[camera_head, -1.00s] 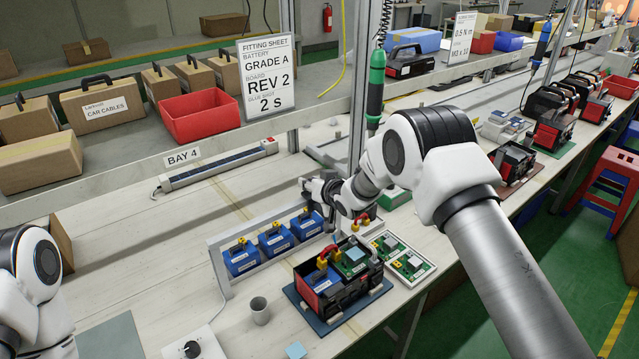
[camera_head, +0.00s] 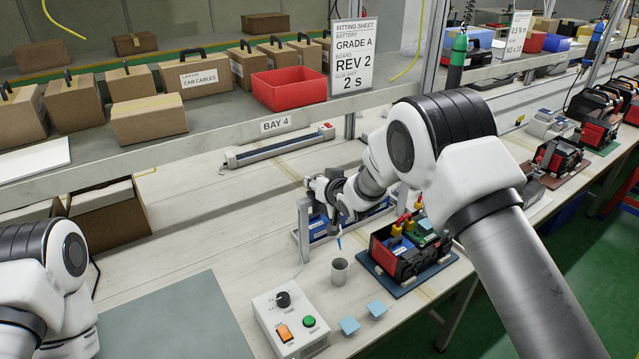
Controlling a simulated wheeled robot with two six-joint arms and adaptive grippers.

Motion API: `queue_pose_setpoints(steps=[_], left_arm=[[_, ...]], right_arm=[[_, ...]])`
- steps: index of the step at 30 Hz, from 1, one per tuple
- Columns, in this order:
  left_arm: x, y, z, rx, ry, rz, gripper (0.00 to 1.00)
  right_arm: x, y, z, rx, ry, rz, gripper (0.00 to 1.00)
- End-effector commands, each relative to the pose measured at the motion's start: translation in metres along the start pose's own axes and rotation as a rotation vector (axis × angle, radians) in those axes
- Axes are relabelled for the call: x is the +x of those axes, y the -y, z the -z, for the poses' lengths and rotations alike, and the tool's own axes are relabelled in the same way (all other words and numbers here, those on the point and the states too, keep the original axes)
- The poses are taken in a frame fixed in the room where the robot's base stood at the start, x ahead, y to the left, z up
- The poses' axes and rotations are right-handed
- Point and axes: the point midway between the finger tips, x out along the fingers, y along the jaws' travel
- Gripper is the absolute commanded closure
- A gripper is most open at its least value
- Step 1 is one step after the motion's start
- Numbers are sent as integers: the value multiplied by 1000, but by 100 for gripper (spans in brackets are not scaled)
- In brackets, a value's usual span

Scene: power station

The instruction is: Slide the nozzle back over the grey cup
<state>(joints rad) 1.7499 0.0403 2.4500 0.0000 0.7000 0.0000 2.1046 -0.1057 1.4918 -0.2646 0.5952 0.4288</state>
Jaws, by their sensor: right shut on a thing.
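The grey cup (camera_head: 340,272) stands upright on the bench, left of the black and red battery unit. My right gripper (camera_head: 336,216) is above and slightly behind the cup in the picture. It is shut on the nozzle (camera_head: 339,243), whose thin blue tip points down toward the cup's mouth. Whether the tip is over the opening or a little behind it is hard to tell. The gripper hides the nozzle's upper part. Of my left arm only links show at the lower left; its gripper is out of view.
A control box (camera_head: 290,318) with a knob and buttons stands left of the cup. The battery unit (camera_head: 411,246) sits on a blue mat to the right. A rack of blue batteries (camera_head: 318,232) is behind. Bench on the left is mostly clear.

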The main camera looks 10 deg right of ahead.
Motion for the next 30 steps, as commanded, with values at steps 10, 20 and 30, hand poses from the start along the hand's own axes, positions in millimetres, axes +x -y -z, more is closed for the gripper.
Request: queue_pose_setpoints(steps=[10, 20, 30], left_arm=[[0, 0, 0, 1, 0, 0, 46], [0, 0, 0, 0, 0, 0, 46], [0, 0, 0, 0, 0, 0, 46]], right_arm=[[0, 4, -2, -5, 3, 5, 100], [0, 3, -1, -3, 1, 4, 46], [-45, 4, 0, -4, 3, 3, 46]])
